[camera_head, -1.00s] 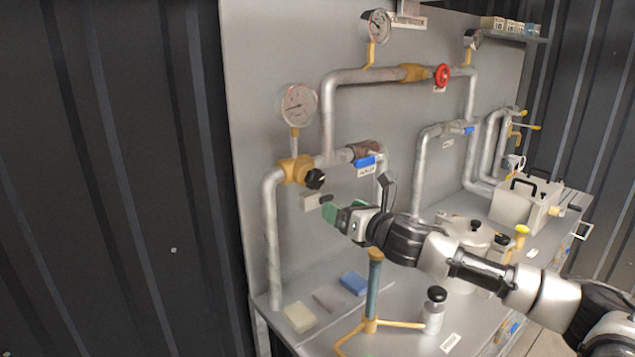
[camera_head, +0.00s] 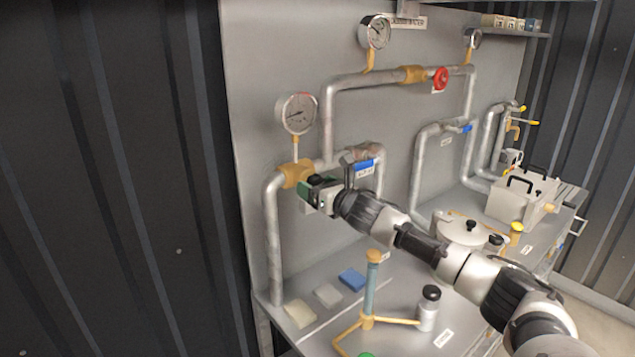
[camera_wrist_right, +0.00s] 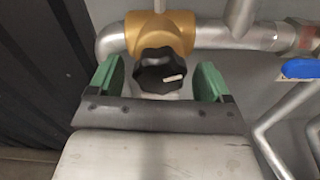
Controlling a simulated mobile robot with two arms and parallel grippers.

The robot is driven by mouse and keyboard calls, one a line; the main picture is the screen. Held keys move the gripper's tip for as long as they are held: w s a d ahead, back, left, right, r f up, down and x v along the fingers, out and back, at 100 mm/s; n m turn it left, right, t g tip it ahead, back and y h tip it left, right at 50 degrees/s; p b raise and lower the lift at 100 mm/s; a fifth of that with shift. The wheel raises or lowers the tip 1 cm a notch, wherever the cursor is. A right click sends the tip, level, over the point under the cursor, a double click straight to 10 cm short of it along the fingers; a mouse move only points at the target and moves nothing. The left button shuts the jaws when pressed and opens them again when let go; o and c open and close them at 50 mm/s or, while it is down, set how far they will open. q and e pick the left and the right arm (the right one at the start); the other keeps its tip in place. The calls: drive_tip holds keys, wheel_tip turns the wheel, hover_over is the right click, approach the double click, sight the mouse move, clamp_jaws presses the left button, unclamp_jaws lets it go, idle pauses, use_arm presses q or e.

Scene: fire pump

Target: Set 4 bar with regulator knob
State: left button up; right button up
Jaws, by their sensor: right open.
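The black regulator knob (camera_wrist_right: 160,70) with a white mark sits on the front of a brass valve body (camera_wrist_right: 178,32). In the right wrist view it lies between the two green fingers of my right gripper (camera_wrist_right: 160,82), with a gap on each side. In the head view my right gripper (camera_head: 311,192) is at the valve body (camera_head: 292,173) and hides most of the knob. A round gauge (camera_head: 298,113) stands above the valve on a brass stem. Its dial is too small to read. My left gripper is out of view.
A blue-handled valve (camera_head: 364,168) is close to the right of my right gripper, and also shows in the wrist view (camera_wrist_right: 303,68). A brass-legged stand (camera_head: 369,290) and a bottle (camera_head: 428,308) are on the bench below. Sponges and a blue block (camera_head: 352,279) lie near the pipe.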

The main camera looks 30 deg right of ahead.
drive_tip(key=shift+w, duration=0.1)
drive_tip(key=c, duration=0.9)
